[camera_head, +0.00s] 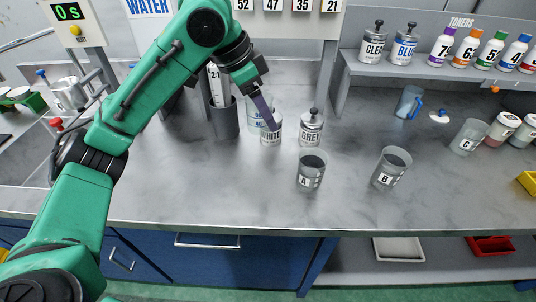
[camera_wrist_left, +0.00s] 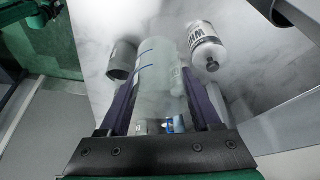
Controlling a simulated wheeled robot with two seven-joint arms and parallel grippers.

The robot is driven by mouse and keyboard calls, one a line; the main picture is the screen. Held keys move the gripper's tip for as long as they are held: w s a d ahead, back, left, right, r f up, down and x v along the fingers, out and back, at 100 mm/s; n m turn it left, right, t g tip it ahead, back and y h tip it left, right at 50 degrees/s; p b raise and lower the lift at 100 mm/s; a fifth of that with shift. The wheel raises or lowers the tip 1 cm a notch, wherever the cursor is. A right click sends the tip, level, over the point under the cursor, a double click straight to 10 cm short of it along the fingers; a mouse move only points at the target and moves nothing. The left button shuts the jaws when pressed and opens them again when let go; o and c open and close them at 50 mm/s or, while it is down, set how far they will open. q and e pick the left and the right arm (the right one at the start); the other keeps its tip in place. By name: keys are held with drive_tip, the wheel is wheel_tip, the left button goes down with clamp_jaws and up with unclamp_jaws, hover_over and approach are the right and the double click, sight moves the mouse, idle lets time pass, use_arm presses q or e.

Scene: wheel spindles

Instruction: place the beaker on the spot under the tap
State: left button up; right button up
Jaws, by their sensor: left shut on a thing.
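In the left wrist view the beaker (camera_wrist_left: 157,62) shows blue marks and sits between the two purple fingers. My left gripper (camera_head: 267,120) is shut on it; it also shows in the left wrist view (camera_wrist_left: 160,95). I cannot tell whether the beaker touches the bench. A WATER sign (camera_head: 148,6) hangs at the back; the tap and the spot under it cannot be made out, with my left arm across that area. My right gripper is out of view.
A dark holder (camera_head: 224,119) stands left of the beaker. Cup A (camera_head: 311,171), cup B (camera_head: 391,168) and cup C (camera_head: 468,137) stand farther right. The front bench top (camera_head: 220,185) is clear.

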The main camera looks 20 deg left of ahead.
use_arm(q)
drive_tip(key=f, duration=0.6)
drive_tip(key=w+f, duration=0.1)
drive_tip(key=f, duration=0.2)
drive_tip(key=shift+b, duration=0.4)
drive_tip(key=f, duration=0.3)
drive_tip(key=shift+s+f, duration=0.1)
drive_tip(key=shift+s, duration=0.1)
drive_tip(key=shift+f, duration=0.3)
drive_tip(key=shift+w, duration=0.15)
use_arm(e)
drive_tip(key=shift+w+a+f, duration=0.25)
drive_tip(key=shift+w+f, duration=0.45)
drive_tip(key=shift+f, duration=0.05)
use_arm(q)
drive_tip(key=o, duration=1.3)
drive_tip(key=shift+f, duration=0.1)
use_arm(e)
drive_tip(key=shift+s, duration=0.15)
